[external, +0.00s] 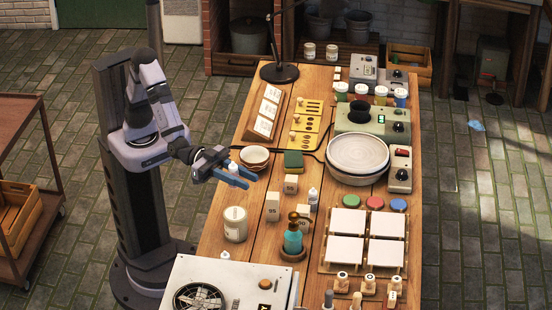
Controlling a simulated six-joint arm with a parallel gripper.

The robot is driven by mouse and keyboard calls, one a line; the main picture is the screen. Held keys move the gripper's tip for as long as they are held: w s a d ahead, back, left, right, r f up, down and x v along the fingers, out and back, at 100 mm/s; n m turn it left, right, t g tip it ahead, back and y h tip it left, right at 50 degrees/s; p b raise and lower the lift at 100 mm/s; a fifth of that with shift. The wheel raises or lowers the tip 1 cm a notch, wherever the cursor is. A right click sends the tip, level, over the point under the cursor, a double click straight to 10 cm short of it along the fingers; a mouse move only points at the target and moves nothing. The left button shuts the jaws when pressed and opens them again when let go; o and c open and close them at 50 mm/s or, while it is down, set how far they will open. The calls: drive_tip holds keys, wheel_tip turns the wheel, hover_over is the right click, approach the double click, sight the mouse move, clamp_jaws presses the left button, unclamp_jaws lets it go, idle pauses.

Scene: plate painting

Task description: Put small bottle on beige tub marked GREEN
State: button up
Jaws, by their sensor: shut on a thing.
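My gripper (240,177) has blue fingers and hangs over the left edge of the wooden table, left of the small bowls. It is shut on a small whitish thing (234,168), which looks like a small bottle and is partly hidden by the fingers. Another small white bottle (312,196) stands upright mid-table. The markings are too small to read, so I cannot tell which tub says GREEN.
A blue-green bottle (292,240) stands upright mid-table. A wide round plate (357,155) and white tiles (347,222) fill the right side. A boxy fan unit (230,285) occupies the front left.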

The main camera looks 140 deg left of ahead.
sight(243, 218)
drive_tip(key=shift+f, duration=5.35)
drive_tip(key=shift+f+b, duration=0.15)
drive_tip(key=shift+b, duration=0.2)
drive_tip(key=o, duration=1)
drive_tip(key=shift+o, duration=0.2)
drive_tip(key=shift+r, duration=0.25)
drive_tip(key=shift+s+d+f, duration=0.15)
drive_tip(key=shift+s, duration=0.15)
drive_tip(key=v, duration=1.1)
drive_tip(key=shift+s, duration=0.25)
